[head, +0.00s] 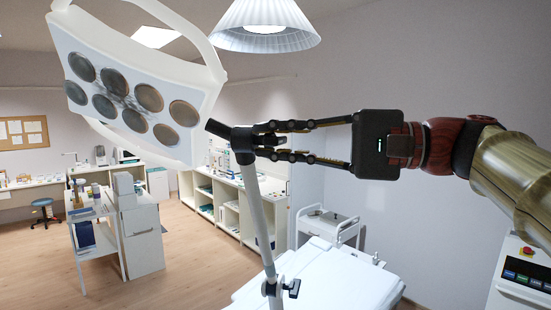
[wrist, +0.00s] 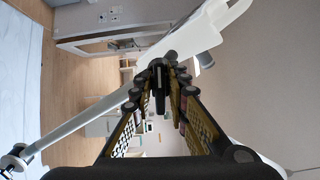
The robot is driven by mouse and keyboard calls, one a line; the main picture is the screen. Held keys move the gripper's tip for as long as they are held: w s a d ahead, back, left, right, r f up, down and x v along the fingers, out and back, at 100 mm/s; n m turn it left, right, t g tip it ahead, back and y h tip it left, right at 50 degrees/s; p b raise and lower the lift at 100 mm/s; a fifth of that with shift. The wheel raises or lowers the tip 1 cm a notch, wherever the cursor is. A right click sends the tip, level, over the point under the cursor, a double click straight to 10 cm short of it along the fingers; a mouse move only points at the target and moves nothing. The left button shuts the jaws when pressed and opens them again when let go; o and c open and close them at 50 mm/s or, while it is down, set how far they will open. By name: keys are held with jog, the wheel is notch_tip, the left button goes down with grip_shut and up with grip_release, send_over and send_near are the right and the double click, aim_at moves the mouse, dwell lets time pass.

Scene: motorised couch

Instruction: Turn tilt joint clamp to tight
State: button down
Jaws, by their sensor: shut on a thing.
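My gripper (head: 268,140) reaches in from the right, its fingers closed on the small dark tilt joint clamp at the top of a grey pole (head: 258,205). The fingertips cover most of the clamp, so its turn position cannot be read. In the wrist view my gripper's fingers (wrist: 160,68) converge at the pole's upper end. A dark grip (head: 217,128) sticks out left of the joint toward the white lamp head (head: 125,120) with several round lenses. A second clamp with a black knob (head: 292,288) sits lower on the pole; it also shows in the wrist view (wrist: 14,160).
A white couch (head: 320,285) lies below the pole. A white trolley (head: 328,226) stands behind it. Shelves (head: 228,205) and a white cabinet (head: 138,232) stand to the left. A control panel with a red button (head: 527,252) is at lower right. Wooden floor is open at left.

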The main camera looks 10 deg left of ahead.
jog(key=shift+f+n+b, duration=0.1)
jog(key=shift+n+b, duration=0.25)
jog(key=shift+n, duration=0.05)
jog(key=c, duration=1.7)
grip_release()
jog(key=d, duration=0.8)
jog(key=s+d, duration=0.1)
jog(key=d, duration=0.3)
